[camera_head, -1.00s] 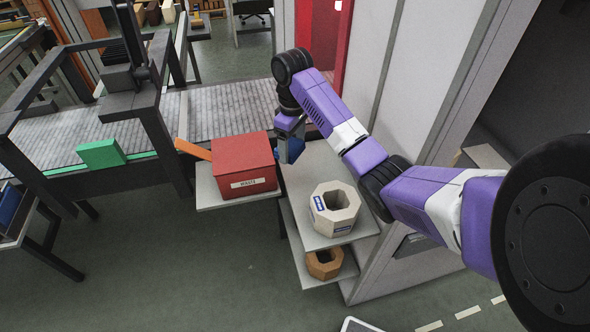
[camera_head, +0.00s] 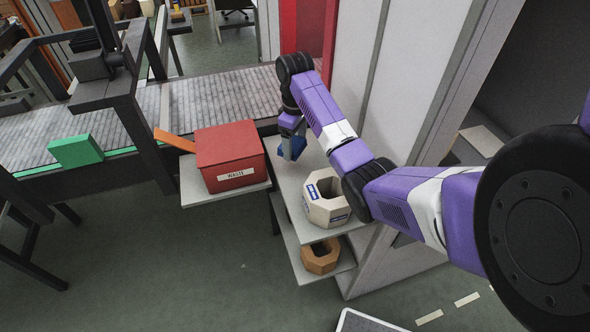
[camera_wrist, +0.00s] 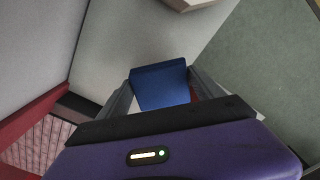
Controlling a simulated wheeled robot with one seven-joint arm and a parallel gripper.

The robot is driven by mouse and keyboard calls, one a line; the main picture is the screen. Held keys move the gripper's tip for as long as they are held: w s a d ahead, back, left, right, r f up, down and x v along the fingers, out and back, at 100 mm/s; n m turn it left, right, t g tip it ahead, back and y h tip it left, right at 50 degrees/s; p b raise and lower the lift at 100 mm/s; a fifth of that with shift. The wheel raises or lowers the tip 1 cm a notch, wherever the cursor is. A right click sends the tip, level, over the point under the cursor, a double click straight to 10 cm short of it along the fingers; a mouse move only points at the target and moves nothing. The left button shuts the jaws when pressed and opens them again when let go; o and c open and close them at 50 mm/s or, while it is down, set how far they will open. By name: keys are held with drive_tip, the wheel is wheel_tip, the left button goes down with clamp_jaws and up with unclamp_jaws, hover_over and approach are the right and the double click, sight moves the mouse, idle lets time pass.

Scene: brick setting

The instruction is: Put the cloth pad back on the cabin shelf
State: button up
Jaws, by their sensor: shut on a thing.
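The blue cloth pad (camera_head: 293,147) is held at the end of my arm over the back part of the upper grey shelf (camera_head: 318,232), which stands against the cabin wall. In the wrist view the pad (camera_wrist: 160,86) sits between the two fingers of my gripper (camera_wrist: 163,92), which is shut on it. My gripper (camera_head: 292,130) also shows in the head view, pointing down. The pad looks close to the shelf surface; I cannot tell whether it touches. The gripper partly hides its upper end.
A pale octagonal ring (camera_head: 326,198) stands at the front of the upper shelf, and an orange-brown one (camera_head: 320,257) on the lower shelf. A red waste box (camera_head: 231,157) stands just left. A conveyor (camera_head: 190,108) runs behind. The shelf between pad and pale ring is clear.

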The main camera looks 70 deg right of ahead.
sight(295, 144)
wheel_tip(295, 144, down, 9)
drive_tip(key=shift+p, duration=0.3)
drive_tip(key=shift+f, duration=0.15)
drive_tip(key=o, duration=1.3)
wheel_tip(295, 144, up, 12)
drive_tip(key=shift+r, duration=0.2)
